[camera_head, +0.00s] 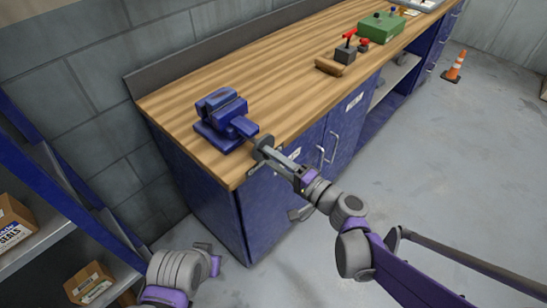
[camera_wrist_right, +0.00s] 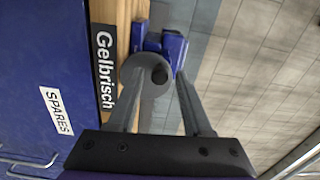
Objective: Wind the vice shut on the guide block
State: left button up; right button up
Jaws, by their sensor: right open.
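The blue vice (camera_head: 216,112) stands on the near left end of the wooden bench, its spindle side facing the front edge. It also shows in the right wrist view (camera_wrist_right: 172,46). A grey round handwheel (camera_head: 262,143) with a dark hub is at its front; it also shows in the right wrist view (camera_wrist_right: 134,68). My right gripper (camera_head: 271,154) is open at the handwheel, with its fingers on either side of the wheel in the wrist view; contact is unclear. I cannot make out the guide block between the jaws. My left arm (camera_head: 180,272) is low at the left; its jaw state is unclear.
The bench top (camera_head: 285,85) is clear around the vice. Farther along are a brown block (camera_head: 329,67), a red-handled grey box (camera_head: 346,50) and a green box (camera_head: 381,27). Blue cabinets lie below. A shelf with cartons (camera_head: 12,222) stands left; an orange cone (camera_head: 455,67) is on the floor.

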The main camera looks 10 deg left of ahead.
jog(key=n, duration=0.5)
jog(key=shift+p, duration=0.4)
jog(key=n, duration=0.6)
jog(key=shift+n+p, duration=0.4)
grip_shut()
jog(key=shift+w+d+r+m, duration=0.1)
jog(key=shift+w+r+m, duration=0.05)
jog(key=shift+m, duration=0.7)
jog(key=shift+w+d+r+m, duration=0.1)
jog(key=shift+r+m, duration=0.05)
jog(key=shift+m, duration=0.7)
jog(key=shift+w+d+r+m, duration=0.15)
jog(key=shift+m, duration=0.75)
jog(key=shift+w+d+r+m, duration=0.1)
jog(key=shift+w+m, duration=0.05)
jog(key=shift+m, duration=0.75)
